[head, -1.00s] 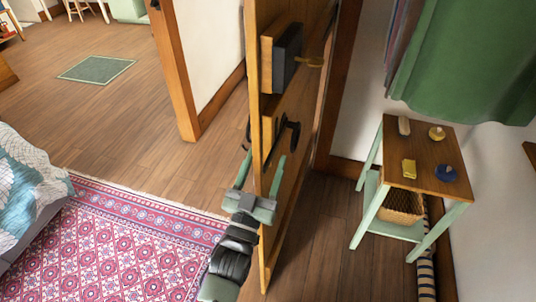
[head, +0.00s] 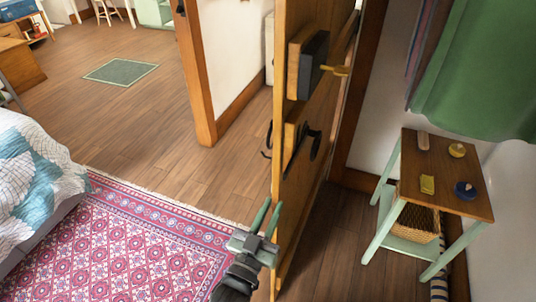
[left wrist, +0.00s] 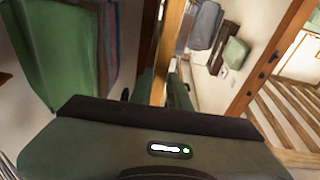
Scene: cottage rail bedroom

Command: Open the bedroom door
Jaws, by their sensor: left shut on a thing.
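The wooden bedroom door (head: 300,225) stands open, seen nearly edge-on in the head view. It has a dark lock box (head: 314,65) on a wooden block and a black handle (head: 313,146) below it. Part of a black handle also shows on the far left face. My left gripper (head: 268,218) is at the door's free edge, below the handle, with its green fingers close together. It is shut on the door, though the exact contact is hard to see. In the left wrist view the door edge (left wrist: 167,50) rises just beyond the gripper body. My right gripper is not in view.
A small table (head: 450,180) with small items stands right of the door, under a green curtain (head: 480,80). A pink rug (head: 130,250) and a bed (head: 40,180) lie to the left. Bare floor is clear beyond the doorway post (head: 195,80).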

